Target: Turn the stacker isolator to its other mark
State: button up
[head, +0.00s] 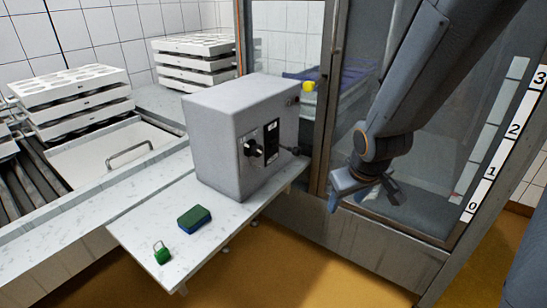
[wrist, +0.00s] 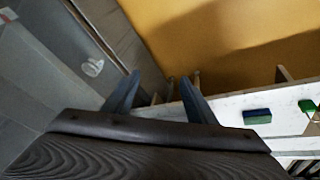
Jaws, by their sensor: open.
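The stacker isolator is a black rotary knob (head: 254,148) on the front of a grey control box (head: 216,142) in the head view. The box stands on a pale marbled shelf (head: 142,226). White label plates and a black panel sit beside the knob; the marks are too small to read. My gripper (head: 366,200) is open and empty, to the right of the box and apart from it, in front of the glass. In the wrist view its two fingers (wrist: 158,92) point toward the floor and the shelf edge. The knob does not show in the wrist view.
A green-and-blue sponge (head: 194,219) and a green padlock (head: 162,253) lie on the shelf's front part. Stacked white moulds (head: 72,98) stand at left. A glass panel with a numbered scale (head: 505,145) is at right.

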jog(key=w+a+f+n+t+y+b, duration=0.15)
jog(key=w+n+t, duration=0.25)
jog(key=w, duration=0.6)
jog(key=n+t+y+b, duration=0.3)
jog(key=n+y+b, duration=0.5)
jog(key=n+y, duration=0.35)
send_near(260, 152)
jog(key=shift+y, duration=0.4)
jog(key=x, duration=0.4)
jog(key=p+x, duration=0.1)
jog(key=x, duration=0.3)
jog(key=shift+w+a+f, duration=0.15)
jog(key=shift+w+f, duration=0.05)
jog(key=shift+c, duration=0.4)
jog(key=c, duration=1)
